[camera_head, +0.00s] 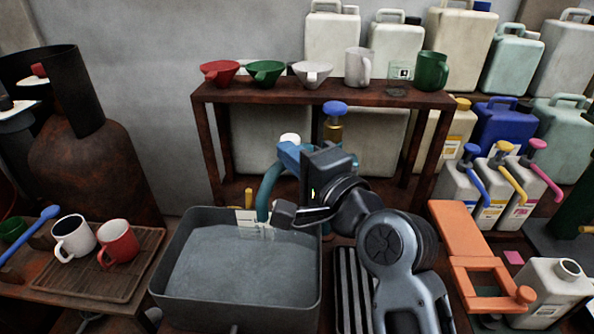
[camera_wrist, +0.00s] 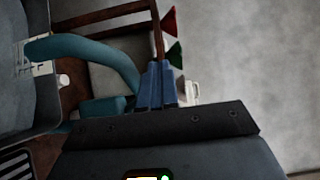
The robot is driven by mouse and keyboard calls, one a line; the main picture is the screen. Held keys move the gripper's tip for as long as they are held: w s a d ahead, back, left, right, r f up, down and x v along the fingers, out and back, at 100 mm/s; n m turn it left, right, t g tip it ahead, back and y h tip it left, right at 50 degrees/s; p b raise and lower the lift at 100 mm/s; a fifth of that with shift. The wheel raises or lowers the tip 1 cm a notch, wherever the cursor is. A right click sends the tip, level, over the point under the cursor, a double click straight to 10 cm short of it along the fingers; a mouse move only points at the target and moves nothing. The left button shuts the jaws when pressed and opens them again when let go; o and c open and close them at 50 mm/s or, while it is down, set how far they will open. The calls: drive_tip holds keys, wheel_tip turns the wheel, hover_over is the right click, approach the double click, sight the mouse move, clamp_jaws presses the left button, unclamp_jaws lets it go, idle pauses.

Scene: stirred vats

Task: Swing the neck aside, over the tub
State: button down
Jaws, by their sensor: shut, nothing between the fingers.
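The neck (camera_head: 268,190) is a teal curved pipe behind the tub's back right corner. In the wrist view the neck (camera_wrist: 85,48) arches leftward, and its free end appears over the tub's edge. The grey tub (camera_head: 315,285) is full of cloudy grey water; its wall also shows at the left of the wrist view (camera_wrist: 48,100). My gripper (camera_head: 288,150) has blue fingers, shut and empty, beside the upper part of the neck. In the wrist view the fingers (camera_wrist: 160,84) are right of the neck's bend; whether they touch it I cannot tell.
A rusty shelf (camera_head: 330,98) with funnels and mugs stands behind my gripper. A blue-topped pump (camera_head: 334,108) rises close to it. A tray with two mugs (camera_head: 118,242) is at left. Pump bottles (camera_head: 495,185) and an orange stand (camera_head: 462,235) are at right.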

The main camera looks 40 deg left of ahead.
drive_tip(key=shift+s+a, duration=0.15)
drive_tip(key=shift+a, duration=1.3)
